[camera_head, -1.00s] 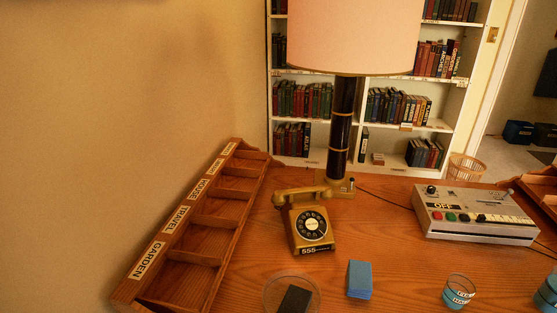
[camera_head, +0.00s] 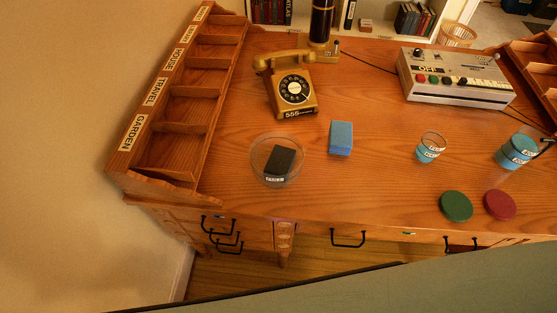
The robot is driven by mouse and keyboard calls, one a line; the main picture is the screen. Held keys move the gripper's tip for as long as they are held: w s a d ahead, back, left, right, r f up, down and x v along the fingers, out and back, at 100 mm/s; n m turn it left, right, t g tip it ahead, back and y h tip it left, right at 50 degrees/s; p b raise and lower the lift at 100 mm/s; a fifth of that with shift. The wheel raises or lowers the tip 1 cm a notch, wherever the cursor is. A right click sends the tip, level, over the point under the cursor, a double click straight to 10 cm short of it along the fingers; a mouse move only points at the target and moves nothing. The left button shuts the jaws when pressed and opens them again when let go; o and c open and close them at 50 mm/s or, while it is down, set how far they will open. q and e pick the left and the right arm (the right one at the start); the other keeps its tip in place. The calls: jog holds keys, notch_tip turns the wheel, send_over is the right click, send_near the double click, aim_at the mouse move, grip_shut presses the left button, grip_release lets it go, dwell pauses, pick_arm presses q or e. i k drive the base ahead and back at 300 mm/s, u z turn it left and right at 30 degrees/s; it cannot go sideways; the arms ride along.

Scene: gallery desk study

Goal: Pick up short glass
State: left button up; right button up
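A short glass (camera_head: 431,147) with blue in its lower part and a small white label stands upright on the wooden desk, right of centre. A second blue labelled vessel (camera_head: 516,151), wider, stands to its right; I cannot tell for sure if it is also a glass. Neither gripper shows in the view, and nothing touches the short glass.
A glass dish (camera_head: 262,172) holds a dark block. A blue block (camera_head: 341,138), a yellow telephone (camera_head: 292,88), a switch box (camera_head: 455,80), green (camera_head: 456,206) and red (camera_head: 499,205) discs lie on the desk. A labelled wooden rack (camera_head: 160,95) lines the left side. Bare desk surrounds the short glass.

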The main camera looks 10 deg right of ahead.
aim_at(433, 143)
jog(key=z, duration=3.85)
jog(key=i, duration=1.75)
jog(key=u, duration=2.7)
